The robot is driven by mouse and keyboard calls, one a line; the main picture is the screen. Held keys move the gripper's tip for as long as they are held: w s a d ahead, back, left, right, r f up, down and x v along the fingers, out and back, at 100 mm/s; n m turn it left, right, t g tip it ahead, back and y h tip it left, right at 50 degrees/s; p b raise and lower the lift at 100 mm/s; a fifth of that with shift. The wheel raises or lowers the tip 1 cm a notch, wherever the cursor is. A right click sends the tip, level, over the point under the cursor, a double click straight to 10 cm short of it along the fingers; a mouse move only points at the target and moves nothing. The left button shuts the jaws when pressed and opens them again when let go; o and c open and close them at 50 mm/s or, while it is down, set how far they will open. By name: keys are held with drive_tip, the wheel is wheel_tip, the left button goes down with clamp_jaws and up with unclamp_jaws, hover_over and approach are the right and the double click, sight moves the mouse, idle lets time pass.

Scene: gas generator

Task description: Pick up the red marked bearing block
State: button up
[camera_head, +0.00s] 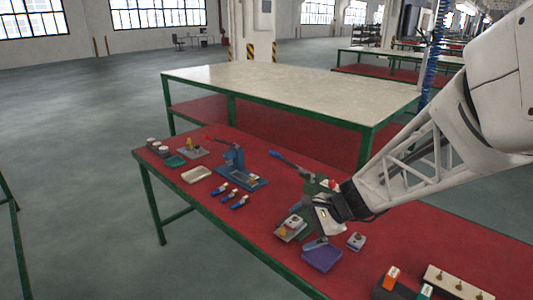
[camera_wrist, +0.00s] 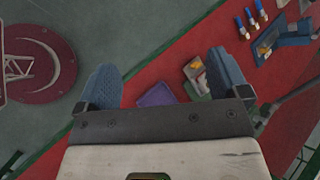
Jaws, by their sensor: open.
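A small pale block (camera_head: 356,241) with a dark reddish spot on top stands on the red table, right of my gripper. Another pale block (camera_head: 293,222) with a reddish mark sits on a grey tray beside a yellow piece (camera_head: 284,231). The marks are too small to tell which is the red marked bearing block. My gripper (camera_head: 322,222) is low over the table near this tray. In the wrist view my gripper (camera_wrist: 164,78) has its two blue fingers spread wide, with nothing held between them. The right finger partly hides the grey tray (camera_wrist: 190,72).
A purple tray (camera_head: 322,257) lies at the table's front edge. Bare red table shows between groups.

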drive_tip(key=w+d+f+m+t+y, duration=0.2)
drive_tip(key=w+f+m+t, duration=0.1)
drive_tip(key=w+f+m, duration=0.55)
drive_tip(key=m+t+h, duration=0.1)
drive_tip(key=m+t, duration=0.3)
drive_tip(key=m, duration=0.2)
approach(295, 220)
drive_tip(key=shift+w+a+f, duration=0.1)
drive_tip(key=shift+w+a, duration=0.3)
drive_tip(key=shift+w, duration=0.1)
drive_tip(key=shift+x, duration=1.3)
drive_tip(key=shift+f, duration=0.1)
drive_tip(key=shift+x, duration=2.55)
drive_tip(key=shift+f, duration=0.1)
drive_tip(key=shift+c, duration=0.2)
